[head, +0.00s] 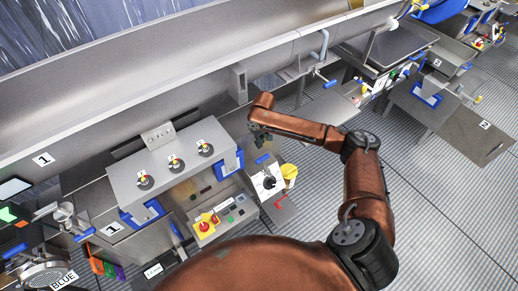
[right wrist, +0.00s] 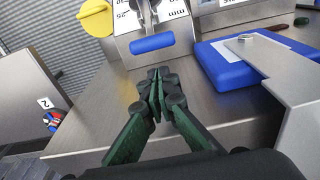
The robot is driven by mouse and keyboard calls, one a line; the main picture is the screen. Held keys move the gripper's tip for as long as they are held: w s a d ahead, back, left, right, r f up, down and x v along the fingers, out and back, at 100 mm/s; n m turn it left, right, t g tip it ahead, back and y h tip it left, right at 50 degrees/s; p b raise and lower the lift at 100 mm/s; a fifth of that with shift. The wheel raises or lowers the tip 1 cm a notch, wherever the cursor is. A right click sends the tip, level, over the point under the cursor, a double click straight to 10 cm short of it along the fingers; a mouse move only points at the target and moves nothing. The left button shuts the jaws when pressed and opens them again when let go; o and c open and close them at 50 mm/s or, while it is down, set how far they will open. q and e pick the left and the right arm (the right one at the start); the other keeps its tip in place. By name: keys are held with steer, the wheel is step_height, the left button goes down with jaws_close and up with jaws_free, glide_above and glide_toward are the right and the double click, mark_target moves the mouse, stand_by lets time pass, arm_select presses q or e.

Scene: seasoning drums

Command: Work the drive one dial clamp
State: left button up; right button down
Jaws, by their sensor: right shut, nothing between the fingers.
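The drive one dial unit (head: 268,183) has a white scale face and a yellow knob (head: 289,171) on its right side. A lever with a blue grip (head: 262,158), which looks like the dial clamp, sits at its back end. In the right wrist view the blue grip (right wrist: 152,43) lies across a metal bracket, just beyond my fingertips, with the yellow knob (right wrist: 96,18) to its left. My right gripper (right wrist: 157,85) is shut and empty, pointing at the blue grip without visibly touching it. In the head view my right gripper (head: 260,138) is partly hidden by my arm. My left gripper is out of view.
Left of the dial unit is a panel with a red-and-yellow stop button (head: 205,222). Behind it stands a box with several knobs (head: 175,163). In the wrist view a blue block (right wrist: 235,65) and a metal bracket (right wrist: 290,72) stand close on the right.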

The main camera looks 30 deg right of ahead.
steer(key=f, duration=0.6)
steer(key=w+f, duration=0.1)
steer(key=f, duration=0.2)
steer(key=shift+f, duration=0.1)
steer(key=shift+s+a, duration=0.15)
